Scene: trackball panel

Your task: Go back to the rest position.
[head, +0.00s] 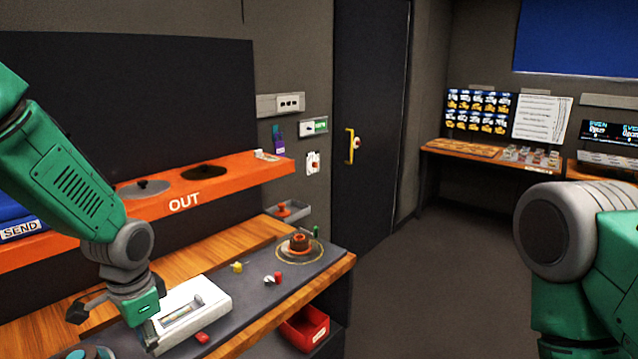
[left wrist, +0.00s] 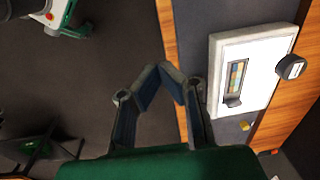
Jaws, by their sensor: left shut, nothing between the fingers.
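My left gripper (head: 138,308) hangs over the left front of the work counter, beside a white box with a slotted window (head: 190,310). In the left wrist view my left gripper (left wrist: 165,72) is shut, its fingertips together with nothing between them. The white box (left wrist: 245,45) is to the right of the fingers there, apart from them as far as I can tell. In the head view my arm partly covers the shelf and the counter. My right arm shows at the right edge; its gripper is out of view.
The dark panel (head: 255,300) on the wooden counter carries a yellow knob (head: 237,267), a red-and-grey control (head: 273,279) and an orange-brown round piece (head: 299,243). An orange shelf (head: 235,181) marked OUT is behind. A red bin (head: 305,328) is below. Open floor (head: 440,270) lies right.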

